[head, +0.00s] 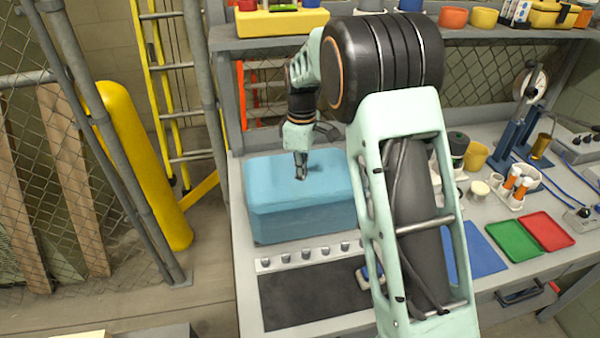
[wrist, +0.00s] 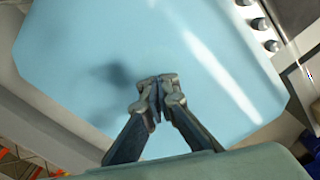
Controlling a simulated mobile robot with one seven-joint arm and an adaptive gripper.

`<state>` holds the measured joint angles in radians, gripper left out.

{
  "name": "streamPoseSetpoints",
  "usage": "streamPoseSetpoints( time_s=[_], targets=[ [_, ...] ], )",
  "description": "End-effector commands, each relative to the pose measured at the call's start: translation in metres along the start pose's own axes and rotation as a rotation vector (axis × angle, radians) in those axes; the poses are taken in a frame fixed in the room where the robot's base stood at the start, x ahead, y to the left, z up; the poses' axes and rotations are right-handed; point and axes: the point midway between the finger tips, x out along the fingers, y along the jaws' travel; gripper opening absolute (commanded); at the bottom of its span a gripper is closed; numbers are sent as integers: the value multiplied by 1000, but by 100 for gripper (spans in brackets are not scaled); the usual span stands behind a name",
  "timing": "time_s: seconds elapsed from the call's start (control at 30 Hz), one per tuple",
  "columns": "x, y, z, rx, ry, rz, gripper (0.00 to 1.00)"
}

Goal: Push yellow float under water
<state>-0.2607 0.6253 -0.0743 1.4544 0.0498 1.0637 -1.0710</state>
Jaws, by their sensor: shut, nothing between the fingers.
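The tank (head: 300,215) is a blue, box-like body of water on the workbench, left of my arm in the head view. My gripper (head: 301,172) points down over the tank's top surface, near its middle, and is shut with nothing in it. In the wrist view the closed fingertips of my gripper (wrist: 158,88) are above the pale blue water of the tank (wrist: 200,45), with a dark shadow to their left. I cannot tell whether the tips touch the surface. I see no yellow float in either view; my arm hides part of the tank's right side.
A row of grey knobs (head: 307,255) and a dark mat (head: 310,298) lie in front of the tank. A shelf (head: 270,41) runs above the bench's back. Green (head: 513,242) and red (head: 546,231) trays and small containers stand to the right.

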Motion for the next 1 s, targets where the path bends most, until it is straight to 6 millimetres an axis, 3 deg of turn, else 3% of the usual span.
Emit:
streamPoseSetpoints(
  time_s=[0.57, 1.0],
  targets=[
    [-1, 0, 0, 0, 0, 0, 0],
    [-23, 0, 0, 1, 0, 0, 0]
  ],
)
